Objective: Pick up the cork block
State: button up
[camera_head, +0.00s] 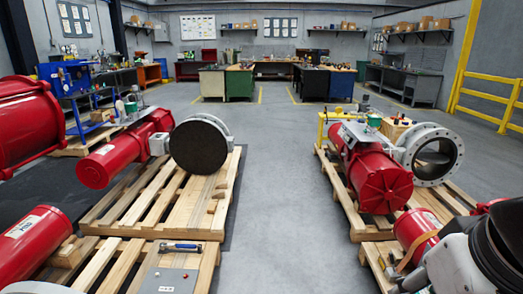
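I cannot pick out a cork block for certain. More tan blocks (70,250) sit by the red cylinder at the lower left. White and black parts at the lower right look like my own arm. They hide part of the right pallets. I cannot see my gripper's fingers or anything held in them.
Red valve actuators stand on pallets at left (125,152) and right (375,177). The right one adjoins a white flanged ring (433,155). A grey plate (168,281) and a tool (181,247) lie at the front left. The grey floor aisle (285,200) between is clear.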

aim_at(211, 208)
jog(key=i, duration=1.9)
jog(key=i+u, duration=0.15)
jog(key=i, duration=0.3)
jog(key=i+l+u, duration=0.1)
jog(key=i, duration=0.35)
jog(key=i+l+u, duration=0.15)
jog(key=i, duration=0.3)
jog(key=i+l+u, duration=0.1)
jog(key=i+l, duration=0.15)
jog(key=i, duration=0.2)
jog(key=i+l+u, duration=0.4)
jog(key=i, duration=0.15)
jog(key=i+l+u, duration=0.35)
jog(key=i+l, duration=0.05)
jog(key=i, duration=0.05)
